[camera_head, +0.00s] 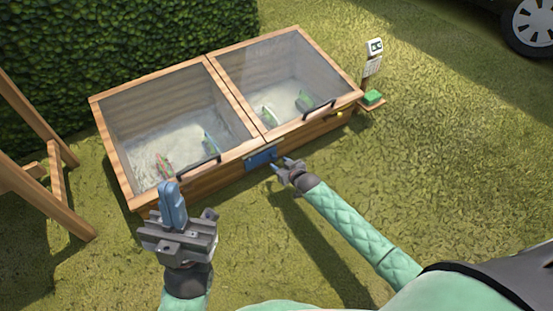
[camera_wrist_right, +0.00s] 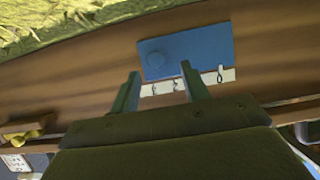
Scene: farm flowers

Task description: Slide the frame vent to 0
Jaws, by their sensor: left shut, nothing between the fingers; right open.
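The frame vent is a blue plate (camera_head: 260,158) on the front wall of the wooden cold frame (camera_head: 195,185). My right gripper (camera_head: 281,164) is open just in front of the vent. In the right wrist view its fingers (camera_wrist_right: 160,85) point at the strip and the plate, with nothing seen between them; whether they touch is unclear. My left gripper (camera_head: 172,198) is shut and empty, near the frame's front left corner.
The frame has two glazed lids with dark handles (camera_head: 205,162); both look closed. A green block (camera_head: 373,97) and a small sign (camera_head: 375,47) are at its right end. A wooden stand (camera_head: 55,180) is at left.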

